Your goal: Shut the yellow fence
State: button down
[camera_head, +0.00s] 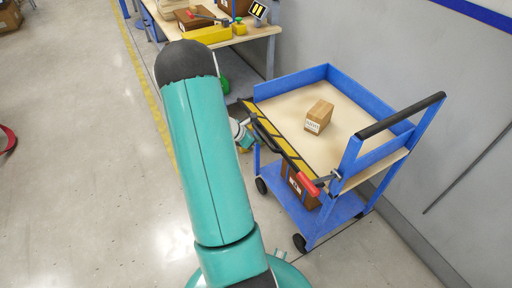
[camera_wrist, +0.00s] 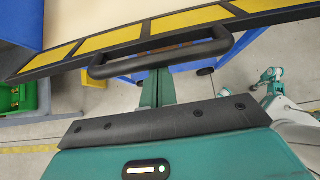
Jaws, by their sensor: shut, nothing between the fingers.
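The yellow fence (camera_head: 282,142) is a yellow-and-black striped panel along the left side of the blue cart's top deck. Its striped face shows from above, and it appears to lean outward; the exact angle is unclear. In the wrist view the fence (camera_wrist: 118,38) crosses the top, with a black bar handle (camera_wrist: 185,50) on it. My gripper (camera_head: 243,138) is at the fence's outer side by the handle. In the wrist view my gripper (camera_wrist: 158,85) is shut and empty, its tip meeting the handle's outline; contact cannot be told. A red-ended lever (camera_head: 308,184) sits at the fence's near end.
A small cardboard box (camera_head: 319,117) stands on the cart's deck (camera_head: 290,108). Another box (camera_head: 299,188) is on the lower shelf. A cluttered workbench (camera_head: 255,38) stands behind, and a wall runs along the right. The floor on the left is mostly clear.

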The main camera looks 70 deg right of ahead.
jog(key=s+d+r+t+y, duration=0.6)
jog(key=s+d+r+y, duration=0.1)
jog(key=d+r, duration=0.1)
jog(key=shift+s+d, duration=0.4)
jog(key=shift+d, duration=0.05)
jog(key=shift+f, duration=0.1)
dwell(0.3)
